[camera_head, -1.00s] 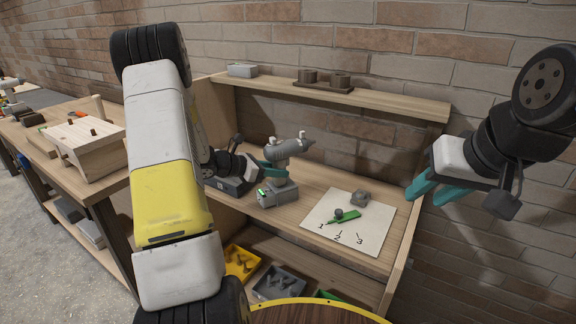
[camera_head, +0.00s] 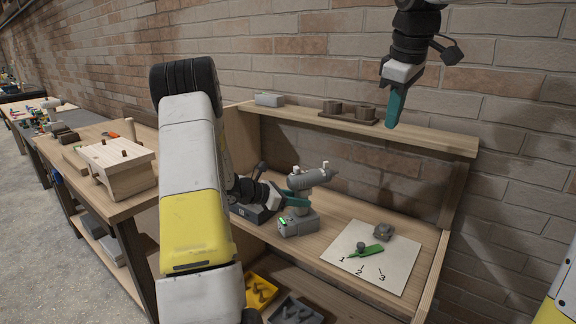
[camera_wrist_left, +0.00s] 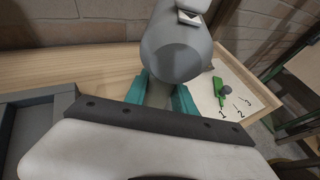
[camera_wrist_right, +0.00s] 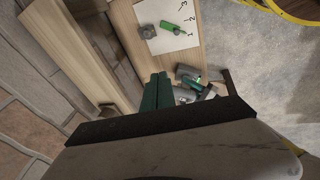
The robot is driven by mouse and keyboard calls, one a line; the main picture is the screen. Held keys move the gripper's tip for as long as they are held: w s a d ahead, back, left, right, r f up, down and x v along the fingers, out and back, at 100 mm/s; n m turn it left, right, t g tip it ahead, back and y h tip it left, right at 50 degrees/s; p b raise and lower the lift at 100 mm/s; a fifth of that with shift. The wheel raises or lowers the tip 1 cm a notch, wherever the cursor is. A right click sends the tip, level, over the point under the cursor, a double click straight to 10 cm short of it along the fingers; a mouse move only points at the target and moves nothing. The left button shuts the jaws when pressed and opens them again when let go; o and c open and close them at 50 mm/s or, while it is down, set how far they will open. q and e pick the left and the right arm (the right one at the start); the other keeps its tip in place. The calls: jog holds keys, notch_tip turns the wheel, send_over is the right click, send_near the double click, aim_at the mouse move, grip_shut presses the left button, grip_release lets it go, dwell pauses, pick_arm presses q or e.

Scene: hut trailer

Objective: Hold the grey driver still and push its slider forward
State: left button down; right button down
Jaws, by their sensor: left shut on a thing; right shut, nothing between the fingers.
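The grey driver (camera_head: 309,179) stands upright on its battery base (camera_head: 298,224) on the bench shelf, its nose pointing right. A small pale slider (camera_head: 295,170) shows on its top. My left gripper (camera_head: 300,200) is shut on the driver's handle; the left wrist view shows the teal fingers either side of it under the grey body (camera_wrist_left: 177,48). My right gripper (camera_head: 394,106) is shut and empty, pointing down, high above and to the right of the driver. In the right wrist view the driver (camera_wrist_right: 187,93) lies partly behind my closed fingers (camera_wrist_right: 157,80).
A white numbered sheet (camera_head: 350,266) with a green marker-like piece (camera_head: 366,251) and a grey block (camera_head: 383,232) lies right of the driver. An upper shelf (camera_head: 430,140) holds a brown holder (camera_head: 347,112) and a grey box (camera_head: 269,100). A dark box (camera_head: 250,212) sits left of the driver.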

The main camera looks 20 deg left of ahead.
jog(key=w+a+n+h, duration=0.1)
jog(key=w+a+n, duration=0.3)
jog(key=w+a, duration=0.3)
jog(key=n+h, duration=0.2)
jog(key=n, duration=0.4)
send_over(292, 175)
jog(key=s+d, duration=0.1)
jog(key=d, duration=0.2)
notch_tip(292, 175, down, 5)
jog(key=s+a+f+n+h, duration=0.1)
jog(key=s+a+f+n, duration=0.1)
jog(key=a, duration=0.5)
notch_tip(292, 175, down, 2)
jog(key=shift+s+f+n+g, duration=0.25)
jog(key=shift+n+g, duration=0.15)
jog(key=shift+n, duration=0.1)
jog(key=x, duration=1)
